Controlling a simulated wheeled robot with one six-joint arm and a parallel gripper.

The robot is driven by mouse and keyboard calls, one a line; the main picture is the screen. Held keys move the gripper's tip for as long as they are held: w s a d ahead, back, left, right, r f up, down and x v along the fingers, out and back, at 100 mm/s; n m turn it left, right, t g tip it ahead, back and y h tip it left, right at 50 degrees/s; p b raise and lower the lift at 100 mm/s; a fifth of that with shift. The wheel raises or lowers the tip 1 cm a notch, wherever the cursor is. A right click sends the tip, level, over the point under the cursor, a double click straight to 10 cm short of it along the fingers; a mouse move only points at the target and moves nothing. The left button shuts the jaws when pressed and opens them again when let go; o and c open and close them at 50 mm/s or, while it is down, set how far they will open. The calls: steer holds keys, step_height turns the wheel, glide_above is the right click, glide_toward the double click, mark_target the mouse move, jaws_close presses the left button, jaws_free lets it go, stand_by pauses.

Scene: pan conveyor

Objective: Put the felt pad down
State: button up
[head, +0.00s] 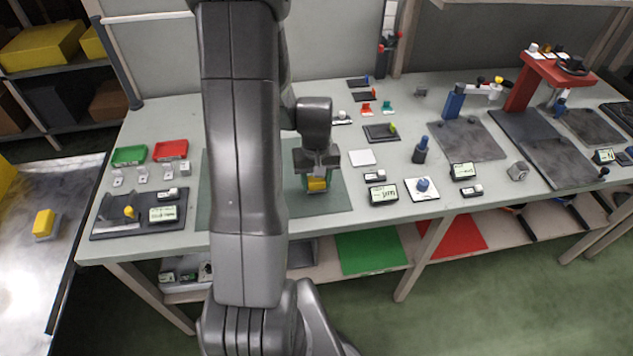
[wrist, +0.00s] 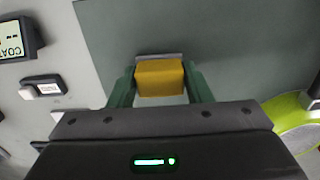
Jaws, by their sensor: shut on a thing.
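My gripper (head: 317,178) is over the dark green mat (head: 336,203) on the bench. Its green fingers, clear in the wrist view (wrist: 160,88), are shut on a yellow block with a grey plate at its far end, which I take as the felt pad (wrist: 159,78). The felt pad (head: 317,185) also shows low between the fingers in the head view. The mat (wrist: 235,50) fills much of the wrist view behind it. I cannot tell whether the pad touches the mat. My arm hides part of the mat's left side.
A dark tray (head: 112,222) with a yellow knob and small displays lies left of the mat. Displays (head: 383,194) and a white plate with a blue knob (head: 422,188) stand right of it. A white square (head: 361,157) lies nearby.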

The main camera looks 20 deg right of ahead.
steer(key=shift+f, duration=0.55)
steer(key=shift+f, duration=0.2)
steer(key=o, duration=1)
steer(key=shift+c, duration=0.2)
steer(key=shift+r, duration=0.1)
step_height(320, 180, up, 12)
steer(key=shift+r, duration=0.15)
